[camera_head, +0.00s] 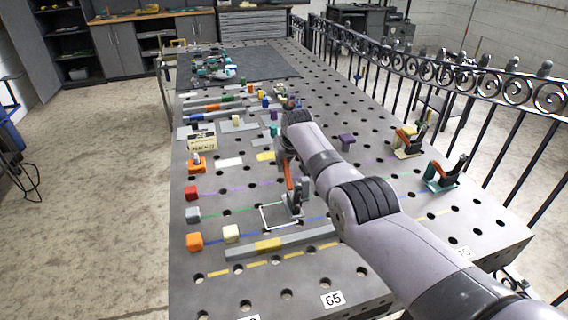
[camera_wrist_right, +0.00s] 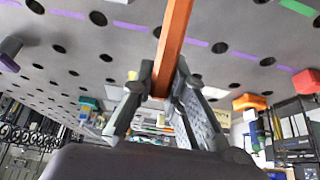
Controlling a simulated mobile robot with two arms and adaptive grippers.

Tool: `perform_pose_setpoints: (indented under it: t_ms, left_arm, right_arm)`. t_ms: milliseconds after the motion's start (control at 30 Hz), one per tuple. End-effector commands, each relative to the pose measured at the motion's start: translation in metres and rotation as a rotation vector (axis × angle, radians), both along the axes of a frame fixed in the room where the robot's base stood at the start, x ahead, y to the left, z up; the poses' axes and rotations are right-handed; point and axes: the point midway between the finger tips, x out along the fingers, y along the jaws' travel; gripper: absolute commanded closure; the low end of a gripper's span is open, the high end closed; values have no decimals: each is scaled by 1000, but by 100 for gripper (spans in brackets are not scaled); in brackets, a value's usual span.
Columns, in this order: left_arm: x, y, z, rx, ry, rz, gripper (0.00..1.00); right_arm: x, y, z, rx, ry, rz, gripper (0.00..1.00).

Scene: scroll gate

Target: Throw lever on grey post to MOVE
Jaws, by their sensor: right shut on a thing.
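An orange lever (camera_head: 289,178) stands on a grey post (camera_head: 296,203) at the middle of the perforated table, beside a white square outline. My right gripper (camera_wrist_right: 160,92) is shut on the orange lever, whose bar (camera_wrist_right: 174,35) runs between its two fingers in the right wrist view. In the head view my own wrist hides most of this gripper and the lever's upper part. The lever looks close to upright; I cannot make out a MOVE mark. My left gripper is not in view.
Two clamps with orange handles (camera_head: 405,138) (camera_head: 446,172) stand at the right table edge by an iron railing (camera_head: 470,80). A grey bar with a yellow section (camera_head: 268,244) lies in front of the post.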

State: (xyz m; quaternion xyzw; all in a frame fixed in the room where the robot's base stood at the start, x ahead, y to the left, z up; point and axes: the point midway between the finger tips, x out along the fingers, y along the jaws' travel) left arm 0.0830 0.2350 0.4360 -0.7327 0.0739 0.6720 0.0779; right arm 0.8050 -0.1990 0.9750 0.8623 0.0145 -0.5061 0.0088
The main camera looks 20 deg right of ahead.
Motion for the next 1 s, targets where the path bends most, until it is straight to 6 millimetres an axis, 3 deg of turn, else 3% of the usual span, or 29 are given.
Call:
perform_pose_setpoints:
  t_ms: [333, 367, 667, 1000]
  left_arm:
    - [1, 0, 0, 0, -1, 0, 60]
    - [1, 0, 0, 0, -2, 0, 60]
    - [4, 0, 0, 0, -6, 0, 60]
    - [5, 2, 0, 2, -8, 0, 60]
  right_arm:
    - [-1, 0, -1, -1, 5, 1, 100]
    - [-1, 0, -1, -1, 5, 1, 85]
    - [-1, 0, -1, 1, 4, 0, 65]
    - [-1, 0, 0, 1, 3, 0, 65]
